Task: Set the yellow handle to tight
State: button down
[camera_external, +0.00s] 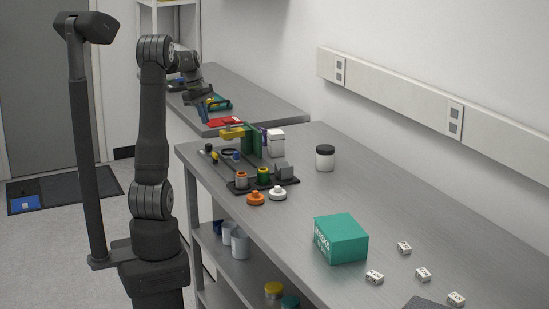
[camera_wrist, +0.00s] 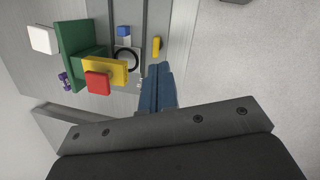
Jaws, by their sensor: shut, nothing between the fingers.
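The interferometer fixture stands on the near bench, with an upright green block (camera_external: 256,140) at its back. A yellow bar (camera_external: 233,132) juts left from the green block. In the wrist view this yellow bar (camera_wrist: 118,66) has a red block (camera_wrist: 98,83) at its near end, beside the green block (camera_wrist: 75,45). A smaller yellow piece (camera_wrist: 156,46) lies right of a black ring (camera_wrist: 126,60). I cannot tell for sure which yellow part is the handle. My gripper (camera_wrist: 159,68) is shut and empty, its tips just below the smaller yellow piece in the picture. It also shows in the external view (camera_external: 204,118).
A blue block (camera_wrist: 123,31) sits beyond the ring. Orange (camera_external: 255,198) and white (camera_external: 278,193) knobs lie in front of the fixture. A black-lidded jar (camera_external: 325,158), a teal box (camera_external: 341,238) and several small white blocks stand farther right. The bench between is clear.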

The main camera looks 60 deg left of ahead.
jog(key=s+f+n+t+y, duration=0.1)
jog(key=s+f+n+t, duration=0.5)
jog(key=s+n, duration=0.5)
jog(key=f+n, duration=0.1)
jog(key=n, duration=0.2)
jog(key=shift+d+t+y, duration=0.2)
jog(key=shift+t+y, duration=0.1)
jog(key=shift+t, duration=0.1)
jog(key=shift+w, duration=0.1)
send_near(215, 159)
jog(key=w+f, duration=0.1)
jog(key=f, duration=0.1)
jog(key=w+f, duration=0.1)
jog(key=f, duration=0.1)
jog(key=shift+w+a+f, duration=0.1)
jog(key=shift+w+a, duration=0.05)
jog(key=shift+w, duration=0.1)
jog(key=shift+w+a, duration=0.1)
jog(key=shift+w, duration=0.7)
